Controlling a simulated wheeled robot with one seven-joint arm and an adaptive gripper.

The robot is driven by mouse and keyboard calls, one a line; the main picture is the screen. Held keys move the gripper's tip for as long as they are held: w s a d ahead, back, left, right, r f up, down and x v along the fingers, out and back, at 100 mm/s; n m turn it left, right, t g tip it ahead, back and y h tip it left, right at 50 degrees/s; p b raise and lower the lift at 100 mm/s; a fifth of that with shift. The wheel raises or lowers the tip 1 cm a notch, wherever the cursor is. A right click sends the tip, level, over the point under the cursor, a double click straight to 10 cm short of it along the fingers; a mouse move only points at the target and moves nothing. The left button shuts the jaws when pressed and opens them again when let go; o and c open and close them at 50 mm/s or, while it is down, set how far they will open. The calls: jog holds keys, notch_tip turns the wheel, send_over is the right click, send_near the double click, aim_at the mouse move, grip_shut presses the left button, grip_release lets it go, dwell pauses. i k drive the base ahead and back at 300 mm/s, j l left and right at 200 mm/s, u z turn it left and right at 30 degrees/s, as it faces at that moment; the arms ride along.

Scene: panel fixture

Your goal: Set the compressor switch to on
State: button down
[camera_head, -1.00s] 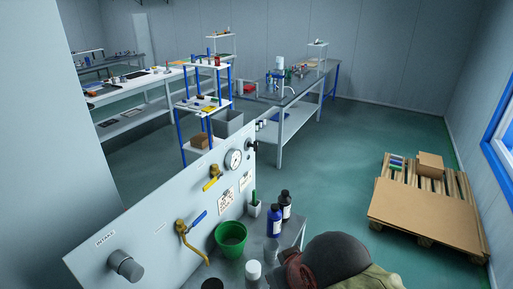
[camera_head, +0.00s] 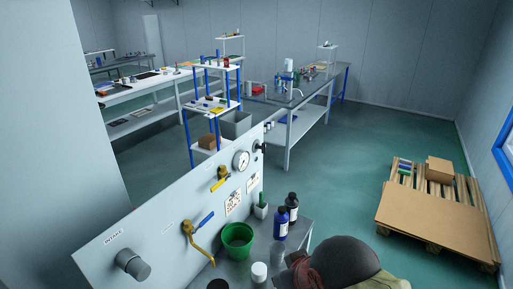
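A pale panel (camera_head: 160,235) runs from the lower left toward the middle. A grey round knob (camera_head: 132,264) sits below an INTAKE label (camera_head: 114,238). A brass valve with a blue lever (camera_head: 204,220), a smaller yellow-handled valve (camera_head: 220,179) and a round gauge (camera_head: 241,161) are farther along it. A dark knob (camera_head: 258,146) is at the far end. I cannot tell which fitting, if any, is the compressor switch; the small labels are unreadable. My gripper is not in view.
A pallet with cardboard (camera_head: 437,214) lies at right. The floor (camera_head: 345,160) between is clear.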

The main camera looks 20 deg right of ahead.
aim_at(263, 146)
jog(key=i+l+u, duration=0.1)
jog(key=i+l, duration=0.5)
jog(key=i, duration=0.2)
